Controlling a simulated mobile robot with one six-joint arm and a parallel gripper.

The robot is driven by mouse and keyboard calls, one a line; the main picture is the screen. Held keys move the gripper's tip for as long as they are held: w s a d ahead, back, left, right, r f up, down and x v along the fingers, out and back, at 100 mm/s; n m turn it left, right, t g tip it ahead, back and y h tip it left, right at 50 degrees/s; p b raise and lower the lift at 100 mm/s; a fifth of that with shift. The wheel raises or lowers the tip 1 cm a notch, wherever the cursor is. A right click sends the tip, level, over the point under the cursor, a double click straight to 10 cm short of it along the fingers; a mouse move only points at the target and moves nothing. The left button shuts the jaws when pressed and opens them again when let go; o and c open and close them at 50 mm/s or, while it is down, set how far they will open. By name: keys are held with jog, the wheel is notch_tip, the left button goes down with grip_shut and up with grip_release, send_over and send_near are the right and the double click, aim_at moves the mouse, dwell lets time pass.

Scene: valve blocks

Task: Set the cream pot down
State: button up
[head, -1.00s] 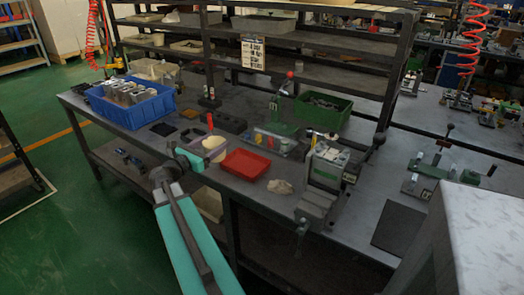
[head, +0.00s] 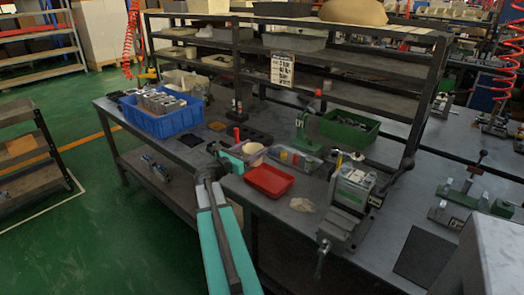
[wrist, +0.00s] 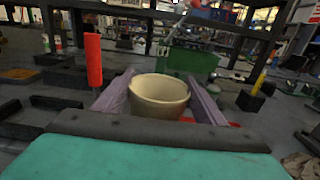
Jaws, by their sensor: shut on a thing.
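The cream pot (wrist: 158,98) is between the two fingers of my gripper (wrist: 160,96) in the wrist view, with a finger against each side. It stands upright and its open top shows. In the head view the pot (head: 252,149) is small, just beyond the teal end of my arm, over the workbench near the red tray. My gripper (head: 240,154) is shut on it there. I cannot tell whether the pot's base touches the bench, as its lower part is hidden.
A red tray (head: 269,181) lies just right of the pot. A red upright handle (wrist: 93,60) stands close on the left. A green bin (head: 349,127), a blue crate (head: 163,118) and a vice (head: 349,197) also occupy the bench (head: 277,207). A shelf rack rises behind.

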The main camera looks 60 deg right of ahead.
aim_at(258, 145)
jog(key=shift+s+d+f+p, duration=0.1)
jog(key=shift+d+f+p, duration=0.05)
jog(key=shift+d, duration=1.4)
jog(key=shift+s+d+f+p, duration=0.1)
jog(key=shift+d+p, duration=0.05)
jog(key=shift+d, duration=1.4)
jog(key=shift+d+f, duration=0.4)
jog(key=shift+d, duration=0.3)
jog(key=shift+f+p, duration=0.3)
jog(key=shift+f, duration=1.15)
jog(key=shift+f, duration=0.15)
jog(key=o, duration=1.1)
jog(key=shift+r, duration=0.2)
